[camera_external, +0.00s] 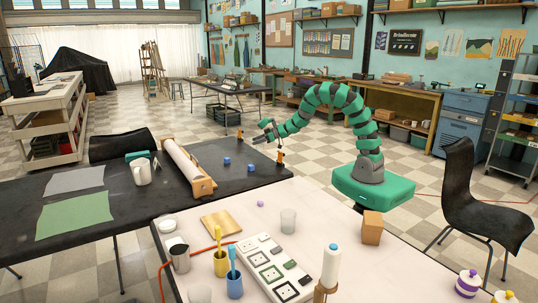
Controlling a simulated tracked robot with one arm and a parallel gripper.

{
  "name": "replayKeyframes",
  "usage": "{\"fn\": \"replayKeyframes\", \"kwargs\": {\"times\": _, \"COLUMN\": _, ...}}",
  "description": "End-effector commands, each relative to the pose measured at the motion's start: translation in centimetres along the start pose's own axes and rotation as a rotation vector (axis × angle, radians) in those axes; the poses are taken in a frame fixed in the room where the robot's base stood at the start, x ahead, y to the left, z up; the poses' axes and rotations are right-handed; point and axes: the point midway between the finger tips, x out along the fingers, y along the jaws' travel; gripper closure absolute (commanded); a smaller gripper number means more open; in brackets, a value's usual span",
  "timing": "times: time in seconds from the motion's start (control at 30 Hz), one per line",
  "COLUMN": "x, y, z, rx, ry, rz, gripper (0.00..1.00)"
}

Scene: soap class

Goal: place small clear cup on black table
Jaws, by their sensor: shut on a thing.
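A small clear cup (288,220) stands upright on the white table (335,217) in the foreground. The black table (130,207) is on the left, with its right end near my arm. My gripper (264,136) is up at the black table's far right end, well away from the cup on the white table. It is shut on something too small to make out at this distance.
The black table's right end has bare room.

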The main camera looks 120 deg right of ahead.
Motion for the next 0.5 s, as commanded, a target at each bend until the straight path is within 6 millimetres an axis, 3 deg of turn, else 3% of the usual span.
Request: {"fn": "replayKeyframes", "kwargs": {"times": 0.5, "x": 7.3, "y": 3.4, "z": -1.9, "rx": -0.003, "ry": 0.003, "rz": -0.003, "gripper": 0.67}}
